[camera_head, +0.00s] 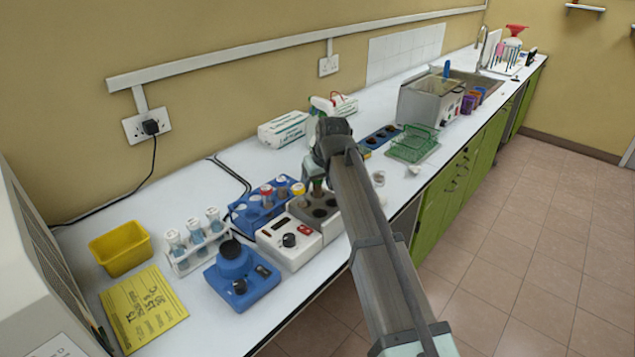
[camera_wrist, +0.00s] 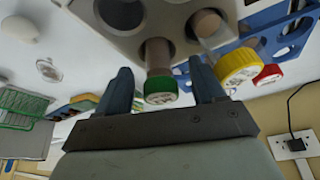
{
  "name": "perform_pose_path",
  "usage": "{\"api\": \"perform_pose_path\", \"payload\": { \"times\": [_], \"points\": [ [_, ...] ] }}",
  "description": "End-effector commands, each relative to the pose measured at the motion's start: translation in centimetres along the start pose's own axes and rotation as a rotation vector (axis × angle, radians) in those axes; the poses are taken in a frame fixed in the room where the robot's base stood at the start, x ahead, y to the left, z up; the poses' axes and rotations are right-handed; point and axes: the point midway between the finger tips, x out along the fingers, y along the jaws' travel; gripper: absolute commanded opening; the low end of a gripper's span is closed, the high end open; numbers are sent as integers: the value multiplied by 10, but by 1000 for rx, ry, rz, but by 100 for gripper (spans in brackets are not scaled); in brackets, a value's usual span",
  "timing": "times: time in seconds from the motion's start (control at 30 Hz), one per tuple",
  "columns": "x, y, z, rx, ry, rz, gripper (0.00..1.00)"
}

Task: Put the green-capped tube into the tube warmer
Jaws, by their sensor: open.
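The green-capped tube (camera_wrist: 158,88) stands in a hole of the grey block of the tube warmer (camera_wrist: 112,40), with its cap and part of its body above the hole. My gripper (camera_wrist: 161,73) is open, with one finger on each side of the green cap and gaps visible beside it. In the head view my gripper (camera_head: 317,180) is over the back of the tube warmer (camera_head: 283,249), and my arm hides part of the block. A yellow-capped tube (camera_head: 298,189) stands in a neighbouring hole, close to one finger.
A blue device with a knob (camera_head: 240,283) and a white rack of white-capped tubes (camera_head: 181,263) are to the left. A green wire rack (camera_head: 414,146) is to the right.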

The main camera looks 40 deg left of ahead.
Motion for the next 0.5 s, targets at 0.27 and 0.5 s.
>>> {"api": "perform_pose_path", "payload": {
  "times": [0.27,0.5],
  "points": [
    [-19,0,0,0,2,1,69],
    [-62,0,0,0,3,1,69]
  ]
}}
